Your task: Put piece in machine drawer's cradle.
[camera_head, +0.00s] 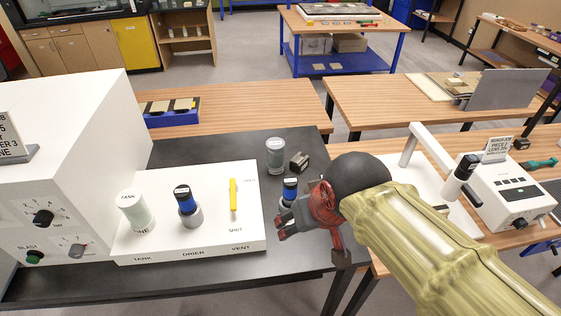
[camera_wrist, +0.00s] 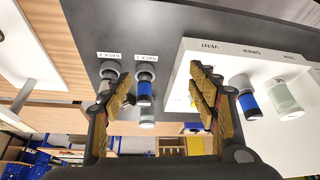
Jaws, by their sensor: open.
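A blue-banded cylinder (camera_head: 290,187) stands on the black bench, partly hidden by my gripper (camera_head: 287,222). In the wrist view a blue-banded cylinder (camera_wrist: 145,92) stands at the label "RACK 1", seen between the two spread fingers of my gripper (camera_wrist: 160,80), which hold nothing. A grey holder (camera_wrist: 109,70) is at "RACK 2". Another blue-banded cylinder (camera_head: 184,200) stands upright at "DRIER" on the white machine panel (camera_head: 215,245), which also shows in the wrist view (camera_wrist: 215,52). I cannot make out a drawer or cradle.
A pale cylinder (camera_head: 134,212) is at "TANK" and a yellow lever (camera_head: 233,195) at "VENT". A grey jar (camera_head: 275,155) and a dark block (camera_head: 299,162) stand behind my gripper. The tall white machine body (camera_head: 75,130) is at left. A white instrument (camera_head: 510,190) is at right.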

